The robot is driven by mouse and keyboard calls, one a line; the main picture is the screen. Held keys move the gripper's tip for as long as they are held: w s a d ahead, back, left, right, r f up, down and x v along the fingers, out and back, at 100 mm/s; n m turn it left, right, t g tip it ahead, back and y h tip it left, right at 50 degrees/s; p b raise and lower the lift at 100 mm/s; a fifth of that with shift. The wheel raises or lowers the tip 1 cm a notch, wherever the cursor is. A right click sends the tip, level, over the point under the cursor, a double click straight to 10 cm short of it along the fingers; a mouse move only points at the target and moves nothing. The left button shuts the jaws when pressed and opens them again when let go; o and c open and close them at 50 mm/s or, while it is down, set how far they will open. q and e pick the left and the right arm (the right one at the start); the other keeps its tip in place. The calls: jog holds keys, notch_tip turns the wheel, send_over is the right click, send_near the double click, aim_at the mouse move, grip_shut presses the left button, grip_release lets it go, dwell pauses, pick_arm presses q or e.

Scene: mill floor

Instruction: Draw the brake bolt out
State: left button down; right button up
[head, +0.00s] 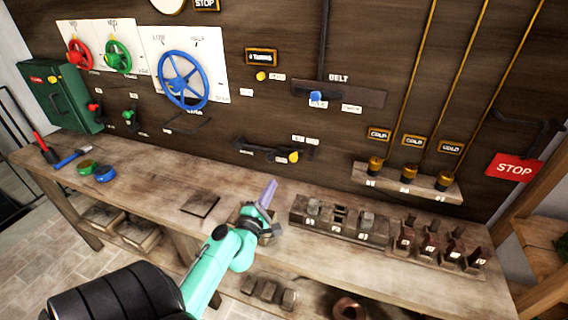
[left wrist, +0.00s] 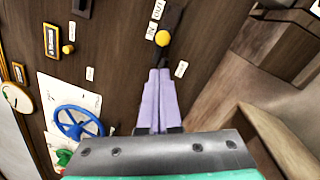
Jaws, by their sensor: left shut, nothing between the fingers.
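A dark sliding bolt (head: 262,151) with a yellow knob (head: 293,156) is mounted low on the plank wall, with small white labels above and to its left. My left gripper (head: 267,192) has pale purple fingers, shut and empty. It is above the bench, below and left of the knob, and looks apart from it. In the left wrist view the fingers (left wrist: 159,75) lie together. My right gripper is not in view.
The bench (head: 330,195) runs along the wall. Wooden blocks (head: 340,222) stand right of my left gripper. A blue handwheel (head: 183,80), a belt lever with a blue knob (head: 316,96) and another yellow knob (head: 261,76) are higher on the wall.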

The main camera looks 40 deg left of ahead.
pick_arm(q)
jog(key=f+p+x, duration=0.1)
jog(key=x, duration=1)
jog(key=shift+p, duration=0.35)
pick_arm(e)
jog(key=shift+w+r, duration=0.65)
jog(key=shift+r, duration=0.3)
pick_arm(q)
jog(key=d, duration=0.1)
jog(key=w+d, duration=0.1)
jog(key=d, duration=0.2)
jog(key=shift+w+d, duration=0.2)
jog(key=shift+w, duration=0.1)
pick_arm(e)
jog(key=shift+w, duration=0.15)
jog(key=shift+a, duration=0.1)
